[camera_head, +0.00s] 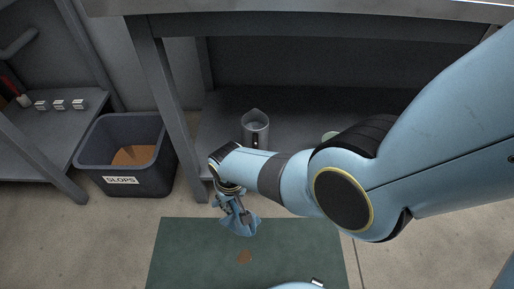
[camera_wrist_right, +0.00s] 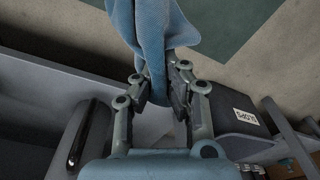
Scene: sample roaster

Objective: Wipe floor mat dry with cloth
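The green floor mat (camera_head: 185,255) lies flat on the floor at the bottom of the head view. A small brown patch (camera_head: 245,256) shows on it. My right gripper (camera_head: 232,208) is above the mat's far edge, with its fingers pointing down. It is shut on the blue cloth (camera_head: 240,226), which hangs below the fingers over the mat; contact with the mat cannot be told. In the right wrist view the cloth (camera_wrist_right: 155,35) is pinched between the fingers (camera_wrist_right: 163,92), and part of the mat (camera_wrist_right: 215,22) shows behind. My left gripper is not in view.
A dark bin labelled SLOPS (camera_head: 120,181) stands left of the bench leg. A metal pitcher (camera_head: 256,132) stands on the bench's lower shelf (camera_head: 215,135) behind my right arm. Small white boxes (camera_head: 60,104) sit on the left shelf. Floor left of the mat is clear.

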